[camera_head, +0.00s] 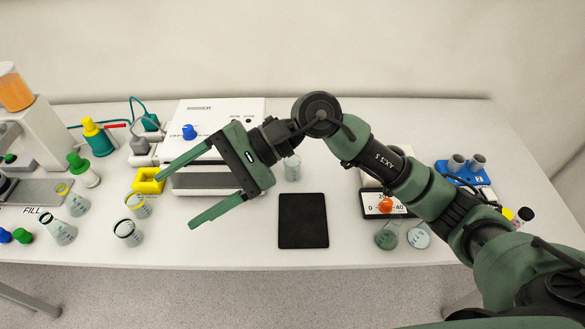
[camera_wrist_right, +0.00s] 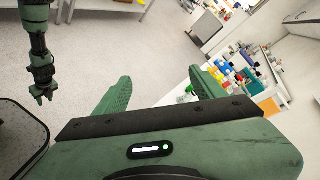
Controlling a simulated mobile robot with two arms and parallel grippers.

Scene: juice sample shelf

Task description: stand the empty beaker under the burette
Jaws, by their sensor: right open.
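A small clear glass beaker (camera_head: 292,169) stands upright on the table behind the black mat, just right of my right gripper's body. It looks empty. My right gripper (camera_head: 178,203) is open, with its fingers pointing left, and nothing is between them. It sits above the table in front of the white instrument. In the wrist view the right gripper's fingers (camera_wrist_right: 158,95) are also apart. An arm hanging at the upper left of the wrist view ends in my left gripper (camera_wrist_right: 43,95), too small to read. I cannot make out a burette; my right arm hides part of the table.
A black mat (camera_head: 303,222) lies at the front middle. Glass vessels (camera_head: 128,233) stand at the left front, near a yellow block (camera_head: 149,180). A blue rack (camera_head: 464,172) is farther right.

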